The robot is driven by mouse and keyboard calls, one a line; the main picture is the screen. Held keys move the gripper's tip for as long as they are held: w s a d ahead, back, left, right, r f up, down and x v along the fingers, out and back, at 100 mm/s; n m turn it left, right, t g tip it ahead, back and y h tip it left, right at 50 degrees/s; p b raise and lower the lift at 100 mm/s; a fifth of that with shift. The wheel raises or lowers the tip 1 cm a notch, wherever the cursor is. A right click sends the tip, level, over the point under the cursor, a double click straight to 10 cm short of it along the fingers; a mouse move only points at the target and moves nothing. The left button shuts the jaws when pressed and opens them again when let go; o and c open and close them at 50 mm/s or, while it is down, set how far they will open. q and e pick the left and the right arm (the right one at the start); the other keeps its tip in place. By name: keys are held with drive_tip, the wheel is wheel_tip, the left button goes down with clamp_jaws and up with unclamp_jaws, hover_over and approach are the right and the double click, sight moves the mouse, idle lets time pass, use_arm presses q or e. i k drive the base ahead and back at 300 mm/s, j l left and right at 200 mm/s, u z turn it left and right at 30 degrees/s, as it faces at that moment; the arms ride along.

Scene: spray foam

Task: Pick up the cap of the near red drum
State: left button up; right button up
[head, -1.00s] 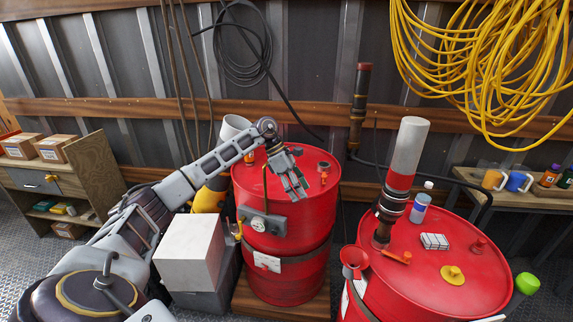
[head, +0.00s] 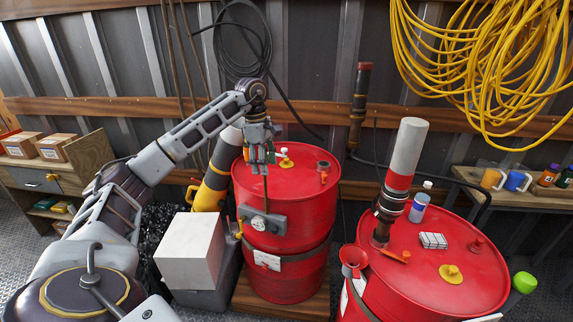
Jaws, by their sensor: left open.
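The other red drum (head: 305,215) stands in the middle, farther back. A small yellow cap with a whitish top (head: 286,161) sits on its lid. My left gripper (head: 262,168) is over the left part of this middle drum's lid, fingers pointing down, open and empty. It is to the left of the small cap and apart from it. My right gripper is out of view.
A pale box (head: 190,252) stands left of the middle drum. Yellow hose (head: 480,70) hangs on the wall.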

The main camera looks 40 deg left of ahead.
sight(285, 164)
drive_tip(key=i+j, duration=1.05)
drive_tip(key=i, duration=0.25)
